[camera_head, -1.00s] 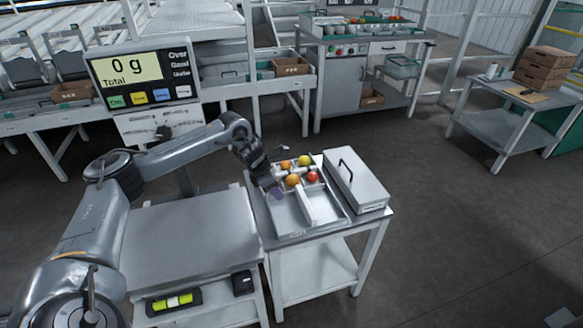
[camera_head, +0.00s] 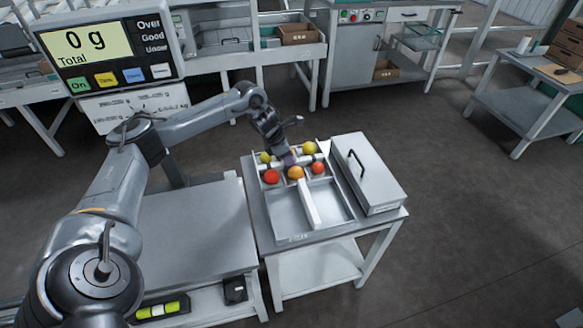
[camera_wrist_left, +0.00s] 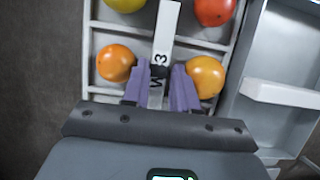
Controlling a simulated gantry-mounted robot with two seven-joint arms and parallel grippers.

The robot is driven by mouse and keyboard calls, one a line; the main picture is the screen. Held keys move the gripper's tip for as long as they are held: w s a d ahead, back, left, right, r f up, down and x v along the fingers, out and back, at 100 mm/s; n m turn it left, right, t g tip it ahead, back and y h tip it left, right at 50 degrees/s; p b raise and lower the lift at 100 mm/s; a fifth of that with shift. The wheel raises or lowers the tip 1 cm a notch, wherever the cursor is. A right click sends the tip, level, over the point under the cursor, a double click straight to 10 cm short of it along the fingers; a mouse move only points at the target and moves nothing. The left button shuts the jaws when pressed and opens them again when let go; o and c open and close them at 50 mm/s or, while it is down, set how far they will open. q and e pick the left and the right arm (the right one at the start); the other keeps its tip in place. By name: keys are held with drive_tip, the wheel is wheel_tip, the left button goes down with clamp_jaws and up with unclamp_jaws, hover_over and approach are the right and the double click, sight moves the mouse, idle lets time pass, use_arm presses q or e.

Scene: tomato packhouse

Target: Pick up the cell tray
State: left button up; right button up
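The cell tray (camera_head: 353,209) is a shallow pale metal tray on a small table. A white bar (camera_head: 308,203) runs along its middle. Yellow, orange and red tomatoes sit in its rear cells; the front part is empty. My left gripper (camera_head: 289,160) is low over the rear cells, among the tomatoes. In the left wrist view its two purple fingers (camera_wrist_left: 164,88) stand apart on either side of the white bar (camera_wrist_left: 167,35), which carries a dark marking. Whether they touch the bar is hidden. My right gripper is not in view.
A closed metal case (camera_head: 372,178) with a black handle stands right beside the tray. An empty grey table (camera_head: 185,235) is on the left. A scale display (camera_head: 110,55) reading 0 g stands behind it. Open floor lies to the right.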

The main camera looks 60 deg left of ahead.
use_arm(q)
drive_tip(key=shift+w+f, duration=0.2)
drive_tip(key=shift+f, duration=0.1)
clamp_jaws()
